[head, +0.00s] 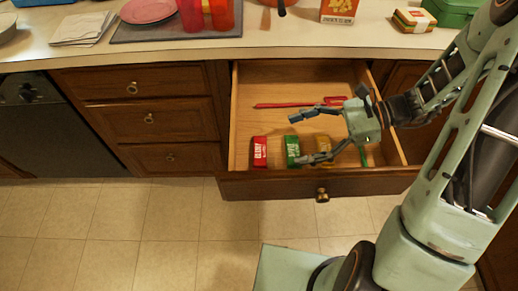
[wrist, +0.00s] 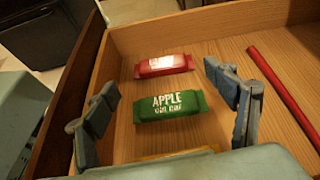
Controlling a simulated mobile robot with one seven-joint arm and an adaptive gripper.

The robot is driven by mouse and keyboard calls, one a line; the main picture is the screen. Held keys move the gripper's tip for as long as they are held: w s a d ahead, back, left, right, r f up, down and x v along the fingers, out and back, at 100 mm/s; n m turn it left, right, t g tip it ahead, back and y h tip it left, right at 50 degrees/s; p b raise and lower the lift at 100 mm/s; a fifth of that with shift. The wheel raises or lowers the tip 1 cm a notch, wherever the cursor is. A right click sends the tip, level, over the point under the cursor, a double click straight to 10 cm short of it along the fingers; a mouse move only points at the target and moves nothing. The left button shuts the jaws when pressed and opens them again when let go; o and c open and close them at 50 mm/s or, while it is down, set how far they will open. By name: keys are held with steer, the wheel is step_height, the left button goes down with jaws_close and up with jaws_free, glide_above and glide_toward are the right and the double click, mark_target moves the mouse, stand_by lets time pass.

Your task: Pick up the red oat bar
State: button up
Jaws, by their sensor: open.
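The red oat bar (head: 260,151) lies in the open drawer, at the left end of a row of bars near the drawer front. In the wrist view the red bar (wrist: 164,66) is beyond the green bar (wrist: 170,105) marked "APPLE". My gripper (head: 300,138) is open and empty, over the drawer to the right of the red bar. In the wrist view my gripper's fingers (wrist: 165,108) stand apart on either side of the green bar, and the red bar is farther ahead between them.
The open drawer (head: 240,115) has wooden walls around the bars. A yellow bar (head: 323,148) lies right of the green one, partly covered by my gripper. A red utensil (head: 290,104) lies toward the back. The counter (head: 270,45) above holds cups, a plate and boxes.

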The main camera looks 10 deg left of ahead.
mark_target(264, 151)
steer(key=shift+d+m+y, duration=0.3)
steer(key=shift+d, duration=0.5)
steer(key=shift+s+a+f, duration=0.1)
steer(key=shift+s+f, duration=0.1)
steer(key=shift+s, duration=0.05)
steer(key=b+x, duration=0.1)
steer(key=x, duration=0.3)
steer(key=shift+w+a+f, duration=0.1)
steer(key=shift+a+f, duration=0.1)
steer(key=shift+a, duration=0.1)
steer(key=shift+w+f+b+x, duration=0.15)
steer(key=shift+b+x, duration=0.15)
steer(key=shift+x, duration=1.05)
steer(key=shift+w+f+b+x, duration=0.15)
steer(key=shift+b+x, duration=0.1)
steer(key=shift+x, duration=1.1)
steer(key=shift+d+m, duration=0.1)
steer(key=shift+m, duration=0.2)
steer(key=shift+c, duration=0.3)
steer(key=c, duration=0.8)
